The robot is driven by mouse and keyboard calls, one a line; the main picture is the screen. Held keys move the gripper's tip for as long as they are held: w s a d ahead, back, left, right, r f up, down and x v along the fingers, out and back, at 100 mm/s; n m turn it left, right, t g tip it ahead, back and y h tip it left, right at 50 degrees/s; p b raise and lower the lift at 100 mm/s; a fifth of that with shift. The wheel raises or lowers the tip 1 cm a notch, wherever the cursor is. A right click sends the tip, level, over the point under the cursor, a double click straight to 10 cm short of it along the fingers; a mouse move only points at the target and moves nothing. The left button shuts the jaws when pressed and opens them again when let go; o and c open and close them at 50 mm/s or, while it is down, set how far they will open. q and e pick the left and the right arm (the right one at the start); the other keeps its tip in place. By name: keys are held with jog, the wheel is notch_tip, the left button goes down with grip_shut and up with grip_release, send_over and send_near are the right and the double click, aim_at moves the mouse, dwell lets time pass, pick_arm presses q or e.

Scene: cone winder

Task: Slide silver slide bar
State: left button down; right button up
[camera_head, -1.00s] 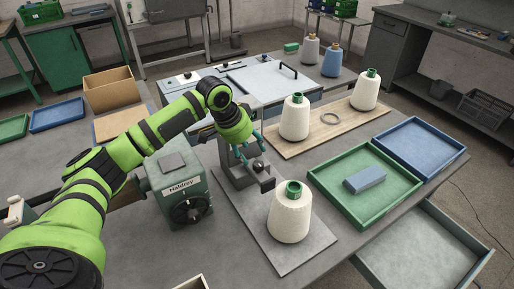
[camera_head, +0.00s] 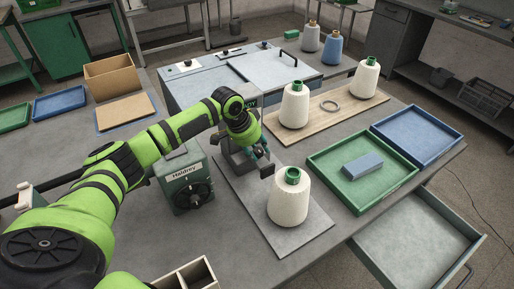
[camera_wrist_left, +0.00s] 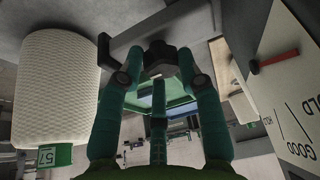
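The winder's upright grey frame (camera_head: 232,158) stands on a grey base plate behind a white yarn cone (camera_head: 288,205). A grey metal bar (camera_wrist_left: 185,20) crosses the top of the left wrist view, with a dark block (camera_wrist_left: 104,48) at its end beside the cone; I cannot tell for sure that this is the silver slide bar. My left gripper (camera_head: 254,152) is low at the frame. In the left wrist view its green fingers (camera_wrist_left: 159,62) are spread on either side of a dark knob (camera_wrist_left: 161,55); contact is unclear. My right gripper is out of view.
A green box labelled Haldrey with a black dial (camera_head: 190,195) stands left of the winder. A green tray (camera_head: 323,192) holding a blue block and a blue tray (camera_head: 418,108) lie to the right. A wooden board (camera_head: 330,117) with two cones and a ring lies behind.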

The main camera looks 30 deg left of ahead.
pick_arm(q)
jog(key=shift+w+a+r+p, duration=0.25)
jog(key=shift+p, duration=0.25)
jog(key=shift+w+a, duration=0.15)
jog(key=shift+a, duration=0.25)
jog(key=c, duration=0.9)
grip_release()
jog(key=shift+w+f, duration=0.2)
jog(key=shift+f, duration=0.1)
jog(key=v, duration=1.2)
jog(key=shift+a, duration=0.15)
